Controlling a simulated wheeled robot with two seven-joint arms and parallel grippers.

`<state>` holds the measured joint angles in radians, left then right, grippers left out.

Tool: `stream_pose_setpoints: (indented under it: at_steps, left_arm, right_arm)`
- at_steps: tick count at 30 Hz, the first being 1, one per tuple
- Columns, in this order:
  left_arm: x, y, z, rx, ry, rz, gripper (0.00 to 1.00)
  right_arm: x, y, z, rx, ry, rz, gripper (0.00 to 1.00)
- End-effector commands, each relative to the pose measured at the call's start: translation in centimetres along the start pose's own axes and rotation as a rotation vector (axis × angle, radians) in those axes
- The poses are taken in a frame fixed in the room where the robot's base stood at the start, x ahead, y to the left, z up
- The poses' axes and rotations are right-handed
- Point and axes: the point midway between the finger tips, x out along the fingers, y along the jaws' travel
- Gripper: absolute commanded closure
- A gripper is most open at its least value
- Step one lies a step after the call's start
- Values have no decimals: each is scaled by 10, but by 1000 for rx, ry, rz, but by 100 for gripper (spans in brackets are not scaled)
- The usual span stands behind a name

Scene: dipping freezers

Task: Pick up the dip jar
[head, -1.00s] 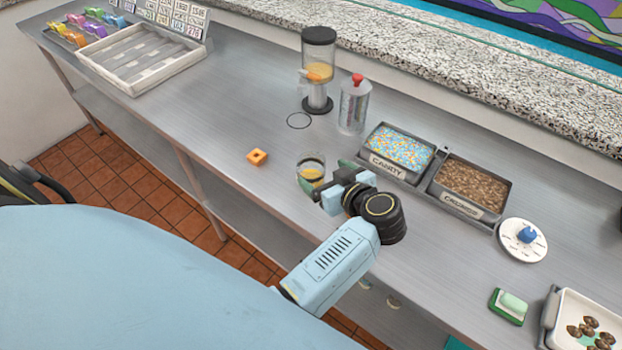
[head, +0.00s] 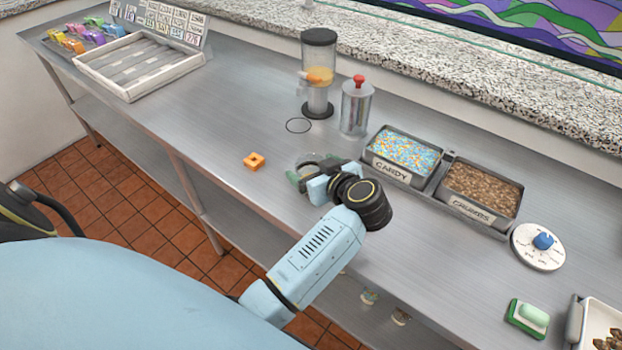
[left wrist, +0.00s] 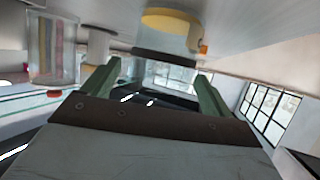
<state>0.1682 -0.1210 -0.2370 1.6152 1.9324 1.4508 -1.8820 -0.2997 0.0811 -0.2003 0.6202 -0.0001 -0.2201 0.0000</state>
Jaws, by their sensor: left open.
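The dip jar (head: 306,161) is a small clear jar with a dark rim, standing on the steel counter and partly hidden by my left gripper (head: 318,172). In the left wrist view, which looks upside down, the jar (left wrist: 168,22) shows its yellow contents at the top. Its dark rim lies close to the gap between the green fingertips of the left gripper (left wrist: 158,72). That gripper is open, with a finger toward each side of the jar. I cannot tell whether either finger touches it. My right gripper is not in view.
A dispenser (head: 318,75) and a red-topped canister (head: 356,108) stand behind. Candy (head: 393,172) and crumbs (head: 470,209) trays sit to the right, close to my gripper.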

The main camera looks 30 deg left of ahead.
Motion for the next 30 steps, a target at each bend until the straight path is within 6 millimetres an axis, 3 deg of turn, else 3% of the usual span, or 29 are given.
stream_pose_setpoints:
  at_steps: [1,13,22,30]
  left_arm:
    - [0,0,0,0,0,0,14]
    - [0,0,0,0,0,0,65]
    - [-3,0,-6,-2,0,1,66]
    - [-23,0,-54,-7,0,2,66]
  right_arm:
    - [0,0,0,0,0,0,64]
    - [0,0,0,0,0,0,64]
    - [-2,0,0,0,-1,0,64]
    - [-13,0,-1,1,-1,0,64]
